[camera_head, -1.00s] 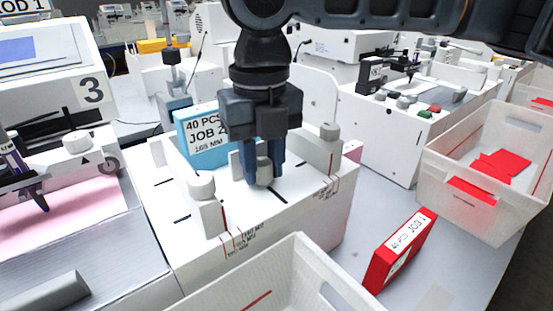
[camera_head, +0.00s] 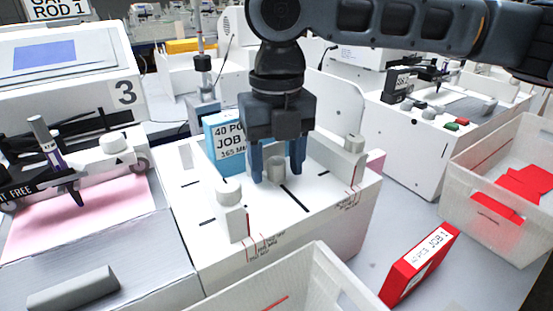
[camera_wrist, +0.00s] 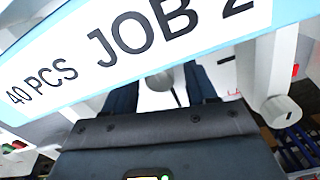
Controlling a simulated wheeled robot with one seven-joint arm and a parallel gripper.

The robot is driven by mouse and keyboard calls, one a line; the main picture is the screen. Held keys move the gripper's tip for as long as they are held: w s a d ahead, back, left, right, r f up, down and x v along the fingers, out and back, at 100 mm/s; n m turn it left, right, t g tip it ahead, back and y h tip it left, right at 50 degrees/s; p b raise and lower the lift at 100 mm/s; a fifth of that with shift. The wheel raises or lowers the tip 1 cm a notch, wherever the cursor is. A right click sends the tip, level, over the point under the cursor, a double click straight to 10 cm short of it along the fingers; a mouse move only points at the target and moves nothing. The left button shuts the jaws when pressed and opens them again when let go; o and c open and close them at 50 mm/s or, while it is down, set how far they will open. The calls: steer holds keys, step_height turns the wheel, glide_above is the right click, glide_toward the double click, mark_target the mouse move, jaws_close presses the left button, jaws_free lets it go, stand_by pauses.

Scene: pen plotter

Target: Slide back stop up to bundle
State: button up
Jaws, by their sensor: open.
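The blue bundle (camera_head: 222,150), labelled JOB 2, stands upright on the white fixture bed behind my gripper. Its label also fills the top of the wrist view (camera_wrist: 140,35). The back stop shows as a grey post (camera_head: 276,168) at the end of a dark slot in the bed. It also shows in the wrist view (camera_wrist: 160,82). My gripper (camera_head: 278,176) points down, its dark blue fingers open on either side of the post. I cannot tell whether they touch it, nor whether the stop touches the bundle.
White side guides with round knobs stand left (camera_head: 229,192) and right (camera_head: 354,145) on the bed. A pale bin (camera_head: 318,280) is in front. A red bundle (camera_head: 420,265) lies to the right, near a bin (camera_head: 500,205) with red pieces. A plotter (camera_head: 85,205) stands at left.

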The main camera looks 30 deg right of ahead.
mark_target(277, 161)
steer(key=shift+r, duration=0.1)
step_height(277, 161, up, 8)
steer(key=shift+f, duration=0.2)
steer(key=shift+c, duration=0.3)
